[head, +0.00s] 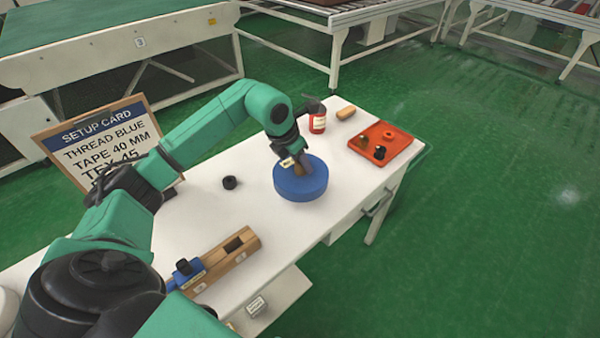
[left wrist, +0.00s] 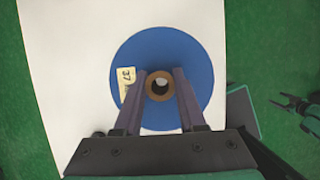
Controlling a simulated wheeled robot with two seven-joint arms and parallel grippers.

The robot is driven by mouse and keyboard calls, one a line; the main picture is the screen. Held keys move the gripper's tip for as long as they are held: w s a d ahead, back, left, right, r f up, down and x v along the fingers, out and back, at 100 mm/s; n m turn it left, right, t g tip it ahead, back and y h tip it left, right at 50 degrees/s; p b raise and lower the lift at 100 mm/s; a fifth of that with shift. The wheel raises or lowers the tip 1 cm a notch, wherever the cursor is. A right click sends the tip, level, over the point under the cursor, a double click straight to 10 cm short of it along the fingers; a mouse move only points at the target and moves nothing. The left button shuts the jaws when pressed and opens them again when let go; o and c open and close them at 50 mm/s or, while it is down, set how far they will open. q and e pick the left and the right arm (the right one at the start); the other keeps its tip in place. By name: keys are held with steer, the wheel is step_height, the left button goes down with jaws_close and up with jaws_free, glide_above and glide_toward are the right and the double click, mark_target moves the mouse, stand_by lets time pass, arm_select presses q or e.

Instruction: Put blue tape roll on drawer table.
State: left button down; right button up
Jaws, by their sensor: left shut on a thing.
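The blue tape roll (head: 302,187) is a thick blue disc with a brown core and a small label marked 37. It is at the middle of the white drawer table (head: 210,210), either on the top or just above it; I cannot tell which. My left gripper (head: 301,168) comes down from above and is shut on the roll at its core. In the left wrist view the roll (left wrist: 195,62) lies flat, with my left fingers (left wrist: 160,88) on both sides of the core. My right gripper (left wrist: 293,107) seems to show dark at the right edge there, too small to judge.
A setup card (head: 100,140) stands at the table's back left. Bare top lies right of the roll.

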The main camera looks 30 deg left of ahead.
mark_target(302, 176)
arm_select(q)
step_height(302, 176, down, 5)
steer(key=shift+f, duration=0.1)
arm_select(e)
steer(key=shift+s+a+r, duration=0.25)
steer(key=shift+s+a, duration=0.1)
steer(key=shift+a, duration=0.15)
arm_select(q)
steer(key=shift+f, duration=0.1)
arm_select(e)
steer(key=shift+f, duration=0.1)
arm_select(q)
steer(key=c, duration=0.5)
jaws_free()
steer(key=shift+d, duration=0.1)
arm_select(e)
steer(key=shift+d, duration=0.3)
arm_select(q)
steer(key=shift+s+r, duration=0.1)
steer(key=shift+r, duration=0.15)
steer(key=b+v, duration=0.1)
steer(key=v, duration=1)
steer(key=shift+s+r, duration=0.2)
steer(key=shift+r, duration=0.15)
arm_select(e)
steer(key=shift+f, duration=0.55)
